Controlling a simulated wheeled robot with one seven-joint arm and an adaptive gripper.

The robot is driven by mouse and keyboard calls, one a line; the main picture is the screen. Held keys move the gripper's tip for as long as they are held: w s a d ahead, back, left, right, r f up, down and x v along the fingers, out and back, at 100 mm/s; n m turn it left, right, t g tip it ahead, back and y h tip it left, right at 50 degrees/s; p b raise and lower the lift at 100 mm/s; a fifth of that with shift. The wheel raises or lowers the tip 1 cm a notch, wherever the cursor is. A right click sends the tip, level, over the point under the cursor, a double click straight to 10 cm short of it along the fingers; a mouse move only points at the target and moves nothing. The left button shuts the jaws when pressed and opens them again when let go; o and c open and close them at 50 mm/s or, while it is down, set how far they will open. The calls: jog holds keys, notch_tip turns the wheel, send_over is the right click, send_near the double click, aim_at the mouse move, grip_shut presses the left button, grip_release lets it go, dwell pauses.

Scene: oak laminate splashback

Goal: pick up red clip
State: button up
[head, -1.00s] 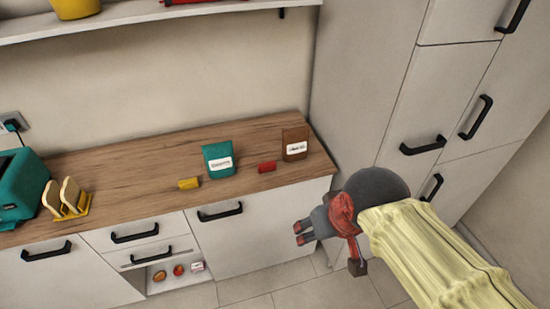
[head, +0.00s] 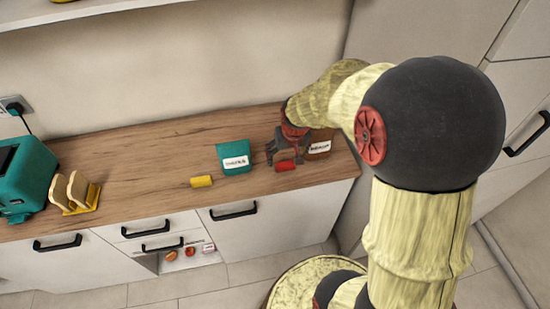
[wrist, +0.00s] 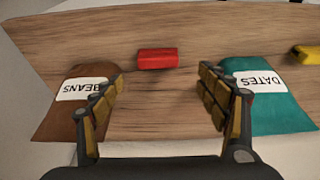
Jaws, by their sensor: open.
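The red clip (head: 285,165) lies on the wooden worktop (head: 130,160) between the teal dates bag (head: 234,158) and the brown beans bag (head: 320,146). My gripper (head: 284,152) is over the worktop close to the clip, its fingers partly hidden by the arm. In the wrist view the red clip (wrist: 157,59) shows whole, beyond the fingertips and roughly centred between them. My gripper (wrist: 160,83) is open and empty there, with the beans bag (wrist: 76,100) at left and the dates bag (wrist: 266,96) at right.
A yellow clip (head: 201,181) lies left of the dates bag. A toast rack (head: 84,205) and a teal toaster (head: 22,180) stand at the left. A partly open drawer (head: 150,262) below holds small items. Tall cabinets (head: 420,30) stand at right.

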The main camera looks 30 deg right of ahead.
aim_at(286, 163)
jog(key=shift+b+x, duration=0.45)
jog(key=shift+x, duration=1.05)
jog(key=b+x, duration=0.2)
jog(key=x, duration=0.2)
jog(key=shift+d+f, duration=0.15)
jog(key=shift+f, duration=0.3)
jog(key=shift+c, duration=1.4)
jog(key=c, duration=0.7)
